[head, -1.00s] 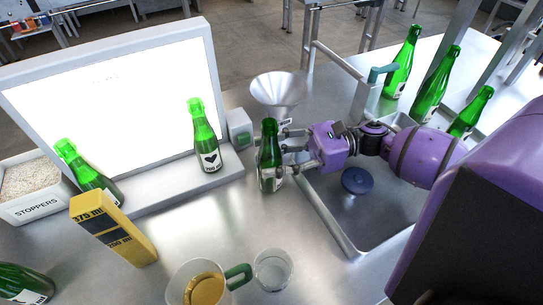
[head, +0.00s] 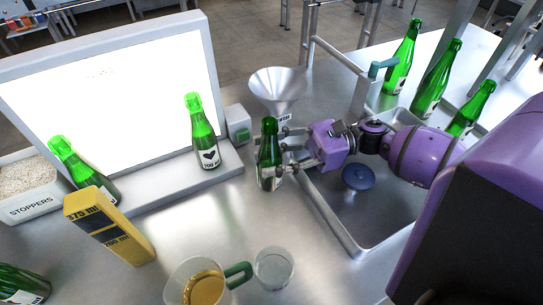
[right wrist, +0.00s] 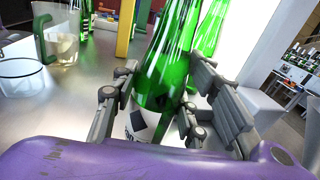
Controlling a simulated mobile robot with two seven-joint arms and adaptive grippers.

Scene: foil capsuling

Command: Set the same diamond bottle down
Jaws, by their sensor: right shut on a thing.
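The diamond bottle (head: 268,158) is green glass with a pale label, upright over the steel counter beside the sink. My right gripper (head: 283,162) is shut around its body from the right. In the right wrist view the bottle (right wrist: 165,75) sits between the fingers of that gripper (right wrist: 172,108), and a dark diamond shows on its label. Its base is close to the counter; I cannot tell whether it touches. My left gripper is not in view.
A heart-label bottle (head: 204,135) stands before the light panel (head: 120,90); another bottle (head: 80,168) leans at left. A funnel (head: 277,88) is behind the held bottle. A yellow block (head: 108,225), jug (head: 203,285) and glass (head: 273,268) are in front. The sink (head: 375,220) is at right.

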